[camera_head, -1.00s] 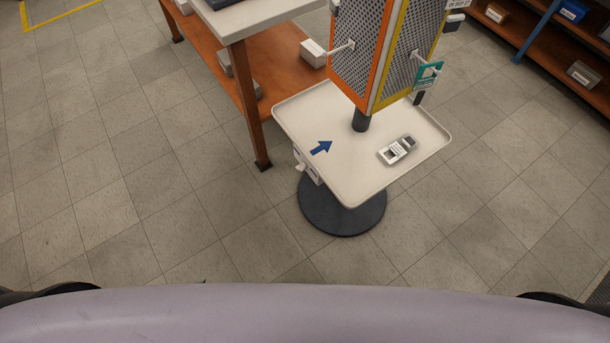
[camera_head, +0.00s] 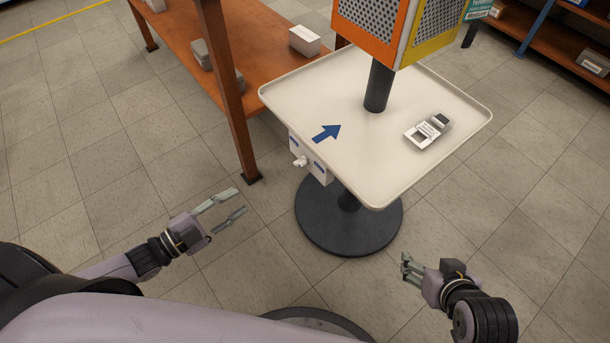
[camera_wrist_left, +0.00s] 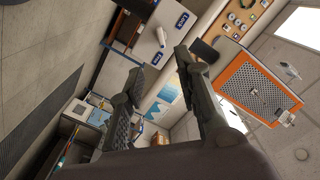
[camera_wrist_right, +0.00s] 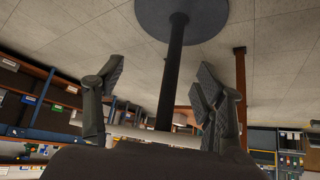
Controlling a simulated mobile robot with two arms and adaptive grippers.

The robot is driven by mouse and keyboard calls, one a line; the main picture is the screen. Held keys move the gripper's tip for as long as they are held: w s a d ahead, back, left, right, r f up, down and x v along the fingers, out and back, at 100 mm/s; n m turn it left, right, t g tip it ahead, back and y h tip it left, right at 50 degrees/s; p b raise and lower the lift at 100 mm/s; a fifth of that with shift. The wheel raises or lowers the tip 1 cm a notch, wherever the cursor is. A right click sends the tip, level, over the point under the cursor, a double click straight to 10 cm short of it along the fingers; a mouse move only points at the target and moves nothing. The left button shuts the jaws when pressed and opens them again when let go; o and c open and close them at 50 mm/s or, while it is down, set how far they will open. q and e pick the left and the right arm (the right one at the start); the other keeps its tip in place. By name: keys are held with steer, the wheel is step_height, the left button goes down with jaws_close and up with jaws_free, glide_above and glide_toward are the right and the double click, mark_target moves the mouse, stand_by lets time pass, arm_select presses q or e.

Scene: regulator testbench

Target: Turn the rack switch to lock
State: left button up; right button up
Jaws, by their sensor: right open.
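The rack switch is a white box (camera_head: 310,160) with blue labels, fixed to the left edge of the tray stand. Its white knob (camera_head: 299,162) sticks out on the near left side. My right gripper (camera_head: 405,266) is open and empty, near the right side of the stand's base, well away from the switch.
The tray (camera_head: 370,180) carries a blue arrow mark (camera_head: 327,133) and a small grey-white device (camera_head: 428,131). A post with orange and yellow perforated panels (camera_head: 412,30) rises from it. A wooden table leg (camera_head: 225,95) stands left of the tray. Floor around the round black base (camera_head: 350,235) is clear.

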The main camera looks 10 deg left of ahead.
arm_select(q)
steer(key=b, duration=0.2)
glide_toward(297, 165)
steer(key=b+x, duration=0.2)
steer(key=x, duration=0.6)
steer(key=shift+w+d, duration=0.45)
arm_select(e)
steer(key=w+a+r+t+y, duration=0.1)
steer(key=w+a+r+t, duration=0.1)
steer(key=w+r+t, duration=0.2)
steer(key=w+a+r+t+y, duration=0.2)
steer(key=w+r+t, duration=0.3)
steer(key=r, duration=0.6)
steer(key=shift+w+a+t, duration=0.25)
steer(key=shift+t, duration=0.55)
steer(key=shift+r, duration=0.1)
arm_select(q)
jaws_close()
